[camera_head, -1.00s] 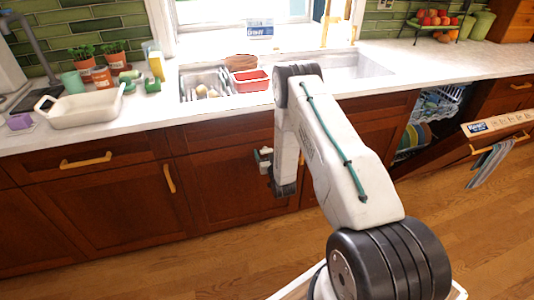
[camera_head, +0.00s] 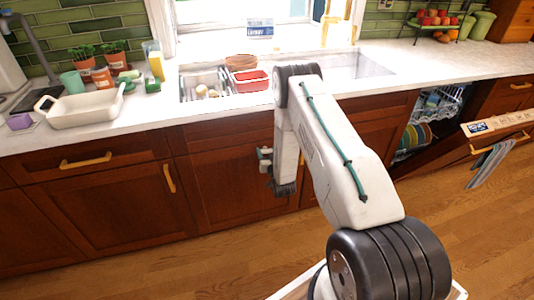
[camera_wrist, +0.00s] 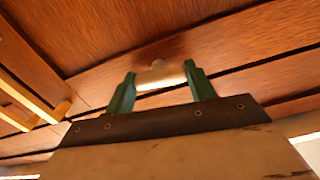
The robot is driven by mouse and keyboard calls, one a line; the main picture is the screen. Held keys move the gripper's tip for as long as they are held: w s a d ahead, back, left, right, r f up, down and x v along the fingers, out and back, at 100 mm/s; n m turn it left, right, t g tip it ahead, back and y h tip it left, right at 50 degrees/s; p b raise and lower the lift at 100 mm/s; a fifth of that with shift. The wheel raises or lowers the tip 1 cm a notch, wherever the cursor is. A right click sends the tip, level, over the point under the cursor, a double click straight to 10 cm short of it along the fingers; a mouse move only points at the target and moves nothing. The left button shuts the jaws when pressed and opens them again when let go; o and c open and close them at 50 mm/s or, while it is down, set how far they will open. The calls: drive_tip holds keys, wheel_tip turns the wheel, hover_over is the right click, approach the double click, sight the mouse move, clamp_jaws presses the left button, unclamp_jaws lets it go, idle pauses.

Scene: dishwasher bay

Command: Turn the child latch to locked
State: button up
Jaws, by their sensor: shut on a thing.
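The child latch (camera_wrist: 160,75) shows in the wrist view as a small pale piece on the red-brown wooden cabinet front, beside a dark seam between panels. My gripper (camera_wrist: 160,72) has its two green fingers on either side of the latch and is shut on it. The fingers hide the latch's ends, and I cannot tell from its look whether it is locked. In the head view the end of my arm (camera_head: 284,187) is low in front of the cabinet doors under the sink. My arm hides the latch there.
A yellow bar handle (camera_wrist: 35,98) is left of my gripper in the wrist view. The dishwasher door (camera_head: 480,140) hangs open at right, with a grey towel (camera_head: 489,165) on it. The counter (camera_head: 150,105) is above. The wooden floor (camera_head: 150,270) at left is clear.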

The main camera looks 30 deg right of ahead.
drive_tip(key=m, duration=1.2)
drive_tip(key=shift+f+m, duration=0.1)
drive_tip(key=shift+m, duration=2)
drive_tip(key=o, duration=1)
drive_tip(key=shift+d, duration=0.1)
